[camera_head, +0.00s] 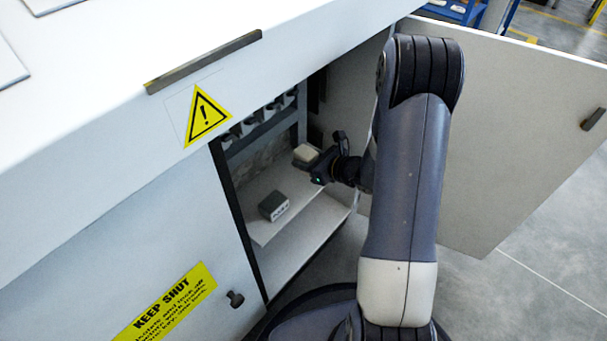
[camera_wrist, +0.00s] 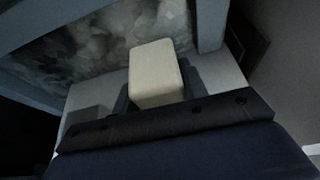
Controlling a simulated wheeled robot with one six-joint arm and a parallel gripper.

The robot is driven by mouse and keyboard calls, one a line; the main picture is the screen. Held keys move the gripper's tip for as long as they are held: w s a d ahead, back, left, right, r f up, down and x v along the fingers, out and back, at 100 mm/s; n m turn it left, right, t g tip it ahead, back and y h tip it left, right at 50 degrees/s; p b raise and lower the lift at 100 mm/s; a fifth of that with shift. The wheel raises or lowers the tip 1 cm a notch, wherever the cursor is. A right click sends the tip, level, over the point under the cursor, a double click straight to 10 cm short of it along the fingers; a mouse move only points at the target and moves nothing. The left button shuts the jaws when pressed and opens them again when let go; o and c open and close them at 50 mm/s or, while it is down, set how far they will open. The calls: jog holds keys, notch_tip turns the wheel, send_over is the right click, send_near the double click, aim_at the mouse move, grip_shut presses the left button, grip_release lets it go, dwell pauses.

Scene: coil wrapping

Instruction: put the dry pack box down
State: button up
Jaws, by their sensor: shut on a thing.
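A small cream box (camera_head: 306,154), which I take to be the dry pack box, is at my gripper (camera_head: 318,160) inside the open cabinet. In the wrist view the cream box (camera_wrist: 156,73) stands out beyond the dark gripper body, held between the fingers. My gripper is shut on it. The box is over the white shelf (camera_head: 262,229), near its back right part. Whether its underside touches the shelf cannot be told.
The cabinet door (camera_head: 500,140) stands open to the right of my arm. A row of valve-like fittings (camera_head: 262,115) hangs above the shelf. A mottled grey surface (camera_wrist: 120,40) lies behind the box. Bare shelf lies between the two boxes.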

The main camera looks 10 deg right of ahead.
jog(key=shift+f+b, duration=0.75)
jog(key=shift+f, duration=1.25)
jog(key=shift+f, duration=0.15)
jog(key=o, duration=1)
jog(key=shift+r, duration=0.2)
jog(key=p+v, duration=0.3)
jog(key=v, duration=0.9)
jog(key=shift+d+f, duration=0.1)
jog(key=shift+f, duration=0.05)
